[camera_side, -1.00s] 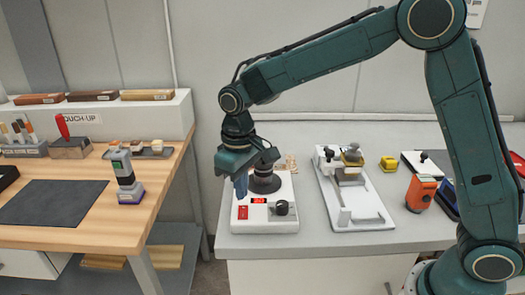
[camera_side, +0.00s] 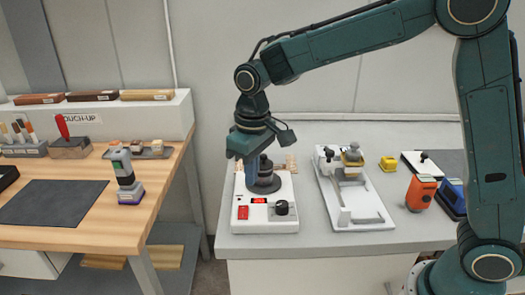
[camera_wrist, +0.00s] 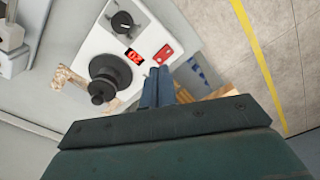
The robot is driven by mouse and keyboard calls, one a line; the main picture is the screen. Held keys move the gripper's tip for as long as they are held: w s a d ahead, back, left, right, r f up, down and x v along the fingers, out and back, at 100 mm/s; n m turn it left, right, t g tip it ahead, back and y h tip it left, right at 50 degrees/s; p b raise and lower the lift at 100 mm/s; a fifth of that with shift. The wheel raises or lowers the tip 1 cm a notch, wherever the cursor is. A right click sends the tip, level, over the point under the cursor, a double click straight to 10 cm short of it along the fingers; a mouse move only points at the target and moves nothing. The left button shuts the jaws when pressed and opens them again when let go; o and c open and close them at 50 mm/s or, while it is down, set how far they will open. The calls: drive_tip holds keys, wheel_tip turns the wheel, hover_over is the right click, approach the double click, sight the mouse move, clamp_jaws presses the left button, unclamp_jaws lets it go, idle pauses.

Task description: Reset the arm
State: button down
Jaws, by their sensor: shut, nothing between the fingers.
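My gripper (camera_side: 224,170) is above the left part of the white device (camera_side: 282,228) on the grey bench. The device has a red display, a black knob (camera_side: 282,208) and a dark round piece (camera_side: 263,182) on top. In the wrist view my gripper (camera_wrist: 163,72) points at the device, its two blue fingers close together with nothing between them. The dark round piece (camera_wrist: 108,75) stands beside the fingers there, apart from them in the picture. I cannot tell exactly how high the fingertips are above the device.
A white fixture (camera_side: 355,210) stands right of the device. A yellow block (camera_side: 389,163), an orange tool (camera_side: 420,193) and a blue tray (camera_side: 452,198) are farther right. A wooden table (camera_side: 150,185) on the left holds a grey-green handheld tool (camera_side: 124,175). A gap separates table and bench.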

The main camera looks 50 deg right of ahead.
drive_tip(key=s+d+r+m+t, duration=0.1)
drive_tip(key=s+d, duration=0.3)
drive_tip(key=s, duration=0.4)
drive_tip(key=s+d+r+m+t, duration=0.1)
drive_tip(key=s+d+r, duration=0.3)
drive_tip(key=s, duration=0.4)
drive_tip(key=s+d+r+t, duration=0.2)
drive_tip(key=s+d+t, duration=0.1)
drive_tip(key=s, duration=0.5)
drive_tip(key=shift+s+d+r+m, duration=0.15)
drive_tip(key=shift+d+r+m, duration=0.25)
drive_tip(key=shift+d, duration=0.05)
drive_tip(key=c, duration=2.1)
unclamp_jaws()
